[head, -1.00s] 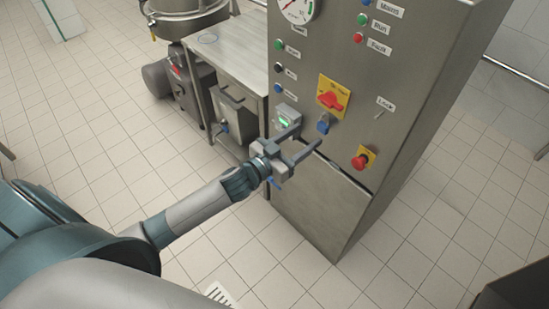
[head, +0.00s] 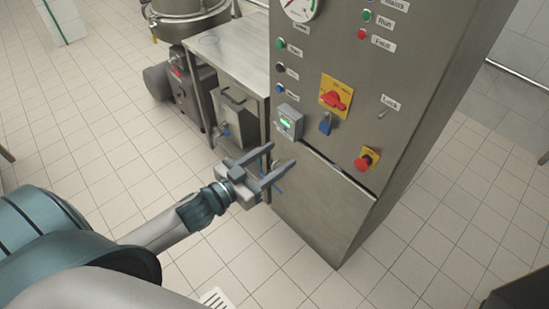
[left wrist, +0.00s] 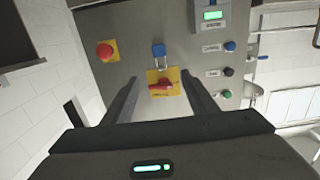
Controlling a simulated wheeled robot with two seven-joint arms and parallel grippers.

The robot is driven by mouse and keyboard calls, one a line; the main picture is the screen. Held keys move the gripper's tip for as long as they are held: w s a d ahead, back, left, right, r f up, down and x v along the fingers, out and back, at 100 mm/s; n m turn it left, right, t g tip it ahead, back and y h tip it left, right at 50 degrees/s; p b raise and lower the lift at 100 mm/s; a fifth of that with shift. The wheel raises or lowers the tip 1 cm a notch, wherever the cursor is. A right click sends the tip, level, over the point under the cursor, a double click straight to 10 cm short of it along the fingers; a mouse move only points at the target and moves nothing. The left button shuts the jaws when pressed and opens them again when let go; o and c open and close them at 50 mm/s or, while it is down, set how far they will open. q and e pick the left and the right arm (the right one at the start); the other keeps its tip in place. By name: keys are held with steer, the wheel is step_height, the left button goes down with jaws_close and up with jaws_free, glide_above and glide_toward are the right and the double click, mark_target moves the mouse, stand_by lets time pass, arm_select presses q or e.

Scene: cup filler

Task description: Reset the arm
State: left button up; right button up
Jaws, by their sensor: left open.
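My left gripper (head: 280,168) is open and empty in front of the lower part of a grey control cabinet (head: 318,205). In the left wrist view its two dark fingers (left wrist: 161,100) stand apart with nothing between them. A blue padlock (head: 325,125) hangs below a red rotary switch (head: 334,99) on a yellow plate, apart from the gripper. The padlock (left wrist: 158,50) and the red switch (left wrist: 159,86) also show in the left wrist view. My right gripper does not show.
A red emergency button (head: 366,161) sits on the cabinet's right side. A small box with a green display (head: 289,121) sticks out from the cabinet's left edge. A steel table (head: 232,55) stands to the left. The tiled floor (head: 90,150) at left is clear.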

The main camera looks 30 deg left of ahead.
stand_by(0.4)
arm_select(q)
steer(key=s+a+f+n+g+y, duration=0.1)
steer(key=s+a+f+g+y, duration=0.1)
steer(key=f, duration=1)
steer(key=s+a+f+g+y, duration=0.1)
steer(key=s+a+f+g, duration=0.1)
steer(key=f, duration=1)
steer(key=s+a+f+n+g+y, duration=0.1)
steer(key=s+a+f+g+y, duration=0.15)
steer(key=f, duration=0.95)
steer(key=s+d+f+g, duration=0.3)
steer(key=s+f, duration=1.1)
steer(key=f, duration=0.1)
steer(key=s+d+f+g, duration=0.2)
steer(key=s+f, duration=0.3)
steer(key=s, duration=0.3)
steer(key=s+d+f+g, duration=0.1)
steer(key=s+d+f, duration=0.2)
steer(key=s, duration=0.6)
steer(key=shift+f+m+g, duration=0.3)
steer(key=shift+f+g, duration=0.05)
steer(key=shift+f, duration=0.55)
steer(key=shift+d, duration=0.1)
